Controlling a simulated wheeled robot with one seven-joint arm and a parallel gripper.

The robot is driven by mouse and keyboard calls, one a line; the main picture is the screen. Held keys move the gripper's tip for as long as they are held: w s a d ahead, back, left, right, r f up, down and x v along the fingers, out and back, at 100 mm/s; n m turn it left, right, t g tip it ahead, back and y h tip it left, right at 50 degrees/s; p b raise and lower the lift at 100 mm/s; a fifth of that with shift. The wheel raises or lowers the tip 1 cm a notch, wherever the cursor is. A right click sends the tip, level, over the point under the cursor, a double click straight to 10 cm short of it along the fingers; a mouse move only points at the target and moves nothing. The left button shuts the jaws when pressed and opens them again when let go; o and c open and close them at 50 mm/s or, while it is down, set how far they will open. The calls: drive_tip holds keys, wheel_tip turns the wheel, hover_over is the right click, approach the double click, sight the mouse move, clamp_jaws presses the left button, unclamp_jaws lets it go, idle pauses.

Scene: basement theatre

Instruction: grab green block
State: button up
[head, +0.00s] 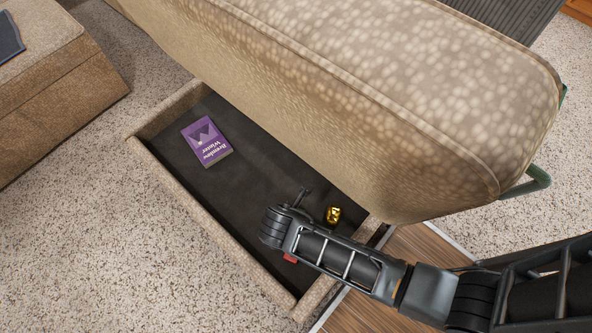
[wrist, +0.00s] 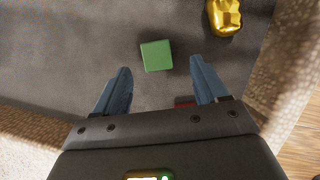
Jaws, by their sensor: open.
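A small green block (wrist: 156,55) lies on the dark floor of a shallow carpet-edged drawer or tray (head: 168,183). In the wrist view it sits just beyond the fingertips, between their lines, with nothing gripping it. My gripper (wrist: 158,66) is open and empty, its two blue-grey fingers apart. In the head view my arm reaches in from the lower right over the tray, and the green block does not show there, seemingly behind my arm.
A purple book (head: 207,142) lies at the tray's far left. A gold lumpy object (head: 333,215), also in the wrist view (wrist: 225,17), lies right of the block. A red item (head: 290,258) is partly under my arm. A padded sofa part (head: 330,80) overhangs the tray.

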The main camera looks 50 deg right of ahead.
drive_tip(key=b+x, duration=0.3)
drive_tip(key=x, duration=0.3)
drive_tip(key=shift+w+f+b, duration=0.25)
drive_tip(key=shift+b, duration=0.1)
drive_tip(key=c, duration=1)
drive_tip(key=shift+a+r, duration=0.1)
drive_tip(key=shift+c, duration=0.2)
